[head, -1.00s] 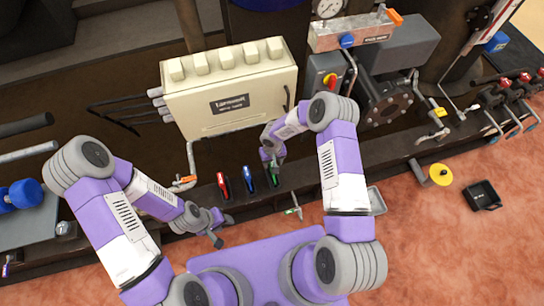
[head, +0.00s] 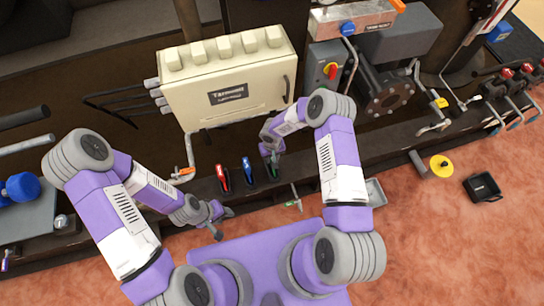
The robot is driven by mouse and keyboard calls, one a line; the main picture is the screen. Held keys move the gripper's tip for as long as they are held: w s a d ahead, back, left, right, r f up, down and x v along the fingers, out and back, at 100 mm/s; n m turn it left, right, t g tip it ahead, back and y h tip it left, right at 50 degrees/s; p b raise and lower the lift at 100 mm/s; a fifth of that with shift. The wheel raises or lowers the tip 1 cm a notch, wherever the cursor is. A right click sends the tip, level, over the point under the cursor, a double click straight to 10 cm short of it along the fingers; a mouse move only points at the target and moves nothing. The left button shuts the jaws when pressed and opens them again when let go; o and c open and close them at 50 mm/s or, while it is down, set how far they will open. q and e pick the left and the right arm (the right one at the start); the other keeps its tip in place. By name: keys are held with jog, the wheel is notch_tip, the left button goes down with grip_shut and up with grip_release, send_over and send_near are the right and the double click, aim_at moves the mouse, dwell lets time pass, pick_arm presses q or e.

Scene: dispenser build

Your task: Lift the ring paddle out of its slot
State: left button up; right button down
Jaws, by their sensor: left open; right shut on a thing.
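Three small coloured pieces stand in dark slots along the ledge: a red piece (head: 222,178), a blue piece (head: 248,170) and a green piece (head: 272,171). I cannot tell for certain which is the ring paddle; no ring shape is clear at this size. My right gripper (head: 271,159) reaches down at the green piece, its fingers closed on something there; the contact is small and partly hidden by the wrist. My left gripper (head: 222,222) is open and empty, low in front of the ledge and left of the slots.
A metal rod with a green part (head: 293,203) is in front of the ledge. A yellow disc (head: 441,166) and black tray (head: 482,187) are on the right.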

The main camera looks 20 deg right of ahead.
notch_tip(320, 180, up, 11)
jog(key=p, duration=0.6)
jog(key=shift+p, duration=0.3)
dwell(1.1)
jog(key=shift+r, duration=0.1)
jog(key=shift+r+p, duration=1.4)
jog(key=shift+r, duration=1.1)
